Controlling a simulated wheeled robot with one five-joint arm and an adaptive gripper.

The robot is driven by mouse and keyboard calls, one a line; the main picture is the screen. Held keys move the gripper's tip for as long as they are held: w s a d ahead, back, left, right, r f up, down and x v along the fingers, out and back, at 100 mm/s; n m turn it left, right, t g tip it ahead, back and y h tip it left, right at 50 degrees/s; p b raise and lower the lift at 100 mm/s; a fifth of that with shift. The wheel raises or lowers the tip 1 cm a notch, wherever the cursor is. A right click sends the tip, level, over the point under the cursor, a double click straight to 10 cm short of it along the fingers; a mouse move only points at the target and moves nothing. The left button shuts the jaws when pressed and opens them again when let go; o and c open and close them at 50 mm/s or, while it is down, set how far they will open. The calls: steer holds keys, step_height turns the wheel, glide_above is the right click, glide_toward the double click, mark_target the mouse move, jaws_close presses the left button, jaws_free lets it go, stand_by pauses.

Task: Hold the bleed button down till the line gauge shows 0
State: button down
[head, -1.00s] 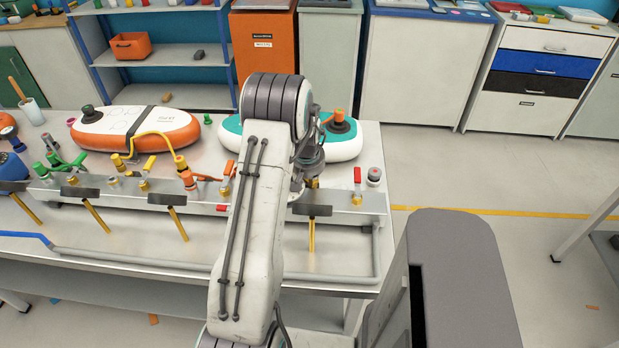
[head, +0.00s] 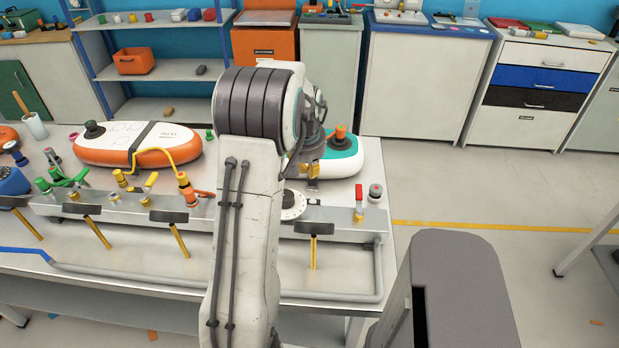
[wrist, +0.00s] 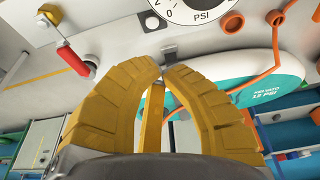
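My gripper (head: 313,172) hangs over the right part of the grey manifold. In the wrist view its yellow fingers (wrist: 162,70) are drawn together, tips almost meeting, with nothing seen held. The white line gauge (head: 293,204) lies just left of and below the gripper, partly behind my arm; its PSI dial (wrist: 200,6) is cut off at the top of the wrist view, and I cannot read its value.
A red-handled valve (head: 358,200) stands between the gauge and that button. A teal and white board (head: 340,160) lies behind the gripper, an orange and white board (head: 140,146) at the left. Several valves and a yellow hose (head: 150,140) crowd the left manifold.

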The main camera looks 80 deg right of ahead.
steer(key=shift+a+r, duration=0.15)
steer(key=shift+r, duration=0.35)
stand_by(0.5)
steer(key=w+a+r+n+t, duration=0.1)
steer(key=w+a+r+n, duration=0.15)
steer(key=w+a, duration=0.45)
steer(key=w+a+r+n, duration=0.2)
steer(key=w+a+r, duration=0.2)
steer(key=w, duration=0.6)
steer(key=w+a+r+n+t, duration=0.3)
steer(key=w+a, duration=0.4)
steer(key=a, duration=0.6)
steer(key=s+a+n+y, duration=0.1)
steer(key=s+a+n, duration=0.1)
steer(key=a, duration=0.6)
steer(key=s+a+n+y, duration=0.1)
steer(key=a+n, duration=0.3)
steer(key=a, duration=0.5)
steer(key=s+a+n+y, duration=0.1)
steer(key=s+a+n, duration=0.1)
steer(key=a, duration=0.6)
steer(key=shift+s+a+f+n, duration=0.15)
steer(key=shift+s+f+n, duration=0.15)
steer(key=shift+n, duration=0.45)
steer(key=shift+r, duration=0.1)
